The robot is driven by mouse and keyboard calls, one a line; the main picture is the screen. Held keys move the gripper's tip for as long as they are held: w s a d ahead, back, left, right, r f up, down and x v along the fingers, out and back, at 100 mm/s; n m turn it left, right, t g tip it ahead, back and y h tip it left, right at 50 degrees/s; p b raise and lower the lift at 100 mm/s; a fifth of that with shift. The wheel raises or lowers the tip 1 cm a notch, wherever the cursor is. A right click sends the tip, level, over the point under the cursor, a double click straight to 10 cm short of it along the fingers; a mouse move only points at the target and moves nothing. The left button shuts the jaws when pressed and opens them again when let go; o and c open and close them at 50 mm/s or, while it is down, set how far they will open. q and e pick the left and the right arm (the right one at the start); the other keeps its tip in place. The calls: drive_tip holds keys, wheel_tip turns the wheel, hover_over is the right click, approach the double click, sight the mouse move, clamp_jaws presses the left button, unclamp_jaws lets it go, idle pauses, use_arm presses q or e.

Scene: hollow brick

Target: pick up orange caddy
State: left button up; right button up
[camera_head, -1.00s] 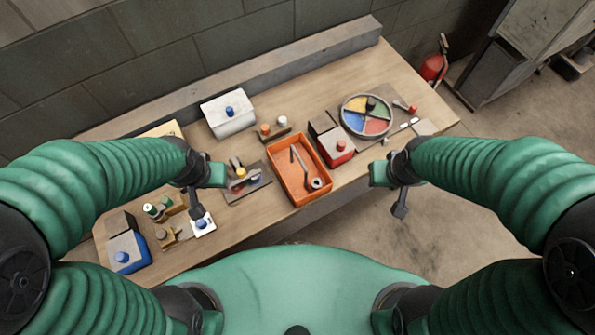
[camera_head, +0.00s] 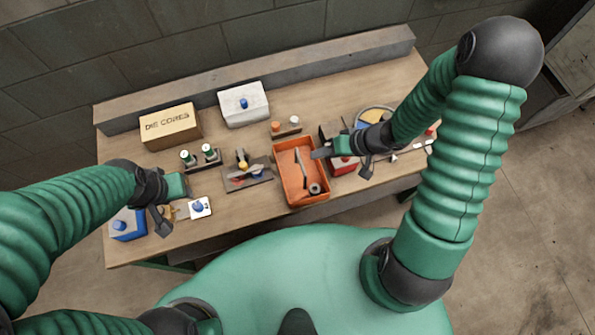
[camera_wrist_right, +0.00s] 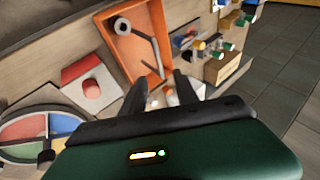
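The orange caddy (camera_head: 290,190) is an open tray on the workbench with a wrench-like tool (camera_head: 299,163) and a grey ring-shaped part in it. It also shows in the right wrist view (camera_wrist_right: 127,50). My right gripper (camera_head: 320,153) is at the caddy's upper right edge in the head view; whether it touches the rim is unclear. In the wrist view its two dark fingers (camera_wrist_right: 160,80) stand apart with nothing between them, close to one end of the caddy. My left gripper (camera_head: 168,208) is over the bench's left part, away from the caddy; its finger gap is unclear.
A red box (camera_head: 343,166) stands close to the caddy's right. A divided round tray (camera_wrist_right: 35,130) lies beyond it. A dark plate with small parts (camera_head: 247,176) is left of the caddy. A cardboard box (camera_head: 170,128), a white box (camera_head: 243,104) and a blue box (camera_head: 128,224) stand farther off.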

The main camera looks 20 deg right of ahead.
sight(301, 161)
drive_tip(key=b+x, duration=0.2)
drive_tip(key=x, duration=0.5)
drive_tip(key=shift+a, duration=0.2)
drive_tip(key=b+x, duration=0.1)
drive_tip(key=x, duration=0.4)
drive_tip(key=shift+w+d+f, duration=0.1)
drive_tip(key=shift+f, duration=0.15)
drive_tip(key=shift+a, duration=0.25)
drive_tip(key=shift+c, duration=1.4)
drive_tip(key=shift+r, duration=0.1)
drive_tip(key=shift+c, duration=1.1)
drive_tip(key=shift+d, duration=0.3)
drive_tip(key=shift+c, duration=1.2)
drive_tip(key=shift+d, duration=0.45)
clamp_jaws()
drive_tip(key=shift+a, duration=0.5)
use_arm(q)
drive_tip(key=x, duration=0.2)
drive_tip(key=s+x, duration=0.1)
drive_tip(key=x, duration=0.1)
drive_tip(key=shift+w+a+f, duration=0.1)
drive_tip(key=shift+a+f, duration=0.1)
drive_tip(key=shift+f, duration=0.05)
drive_tip(key=shift+d, duration=0.1)
use_arm(e)
drive_tip(key=shift+d, duration=0.2)
